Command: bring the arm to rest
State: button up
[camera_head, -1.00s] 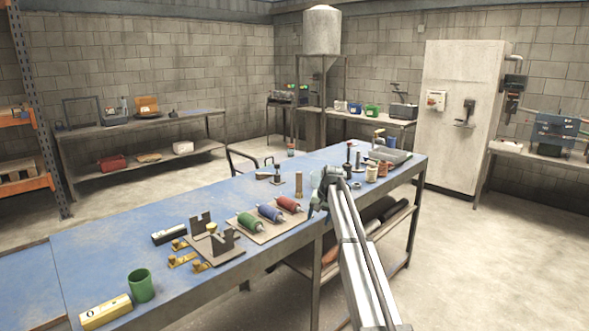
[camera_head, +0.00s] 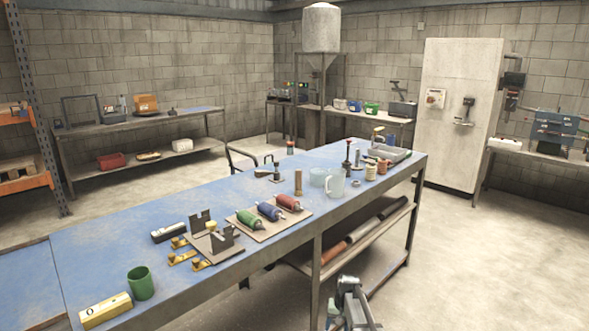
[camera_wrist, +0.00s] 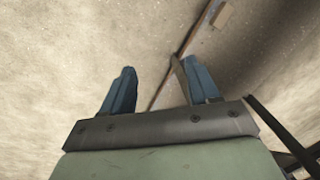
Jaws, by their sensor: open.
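My gripper shows in the wrist view (camera_wrist: 155,92) with its two blue-grey fingers wide apart and nothing between them. In the head view my arm's end (camera_head: 350,290) is low at the bottom, in front of the long blue-topped workbench (camera_head: 90,255) and below the level of its top. The fingertips cannot be made out in the head view. The wrist view shows mostly blurred pale floor past the fingers.
The bench holds a green cup (camera_head: 141,284), a yellow level (camera_head: 106,311), a board with coloured rollers (camera_head: 269,212) and two pale mugs (camera_head: 334,183). Rolls lie on its lower shelf (camera_head: 295,262). A bench leg (camera_head: 316,285) stands close left of my arm. Floor (camera_head: 480,270) at right is clear.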

jog(key=s+f+g, duration=0.2)
jog(key=s+f, duration=0.5)
jog(key=s, duration=0.6)
jog(key=s+f+g, duration=0.1)
jog(key=s+f, duration=0.7)
jog(key=s, duration=0.4)
jog(key=s+f+g, duration=0.2)
jog(key=s, duration=1.2)
jog(key=s+d+f+n+g+h, duration=0.1)
jog(key=s, duration=1.4)
jog(key=shift+s+d+f+n+g, duration=0.25)
jog(key=shift+d+f+n+g, duration=0.05)
jog(key=shift+f+g, duration=0.1)
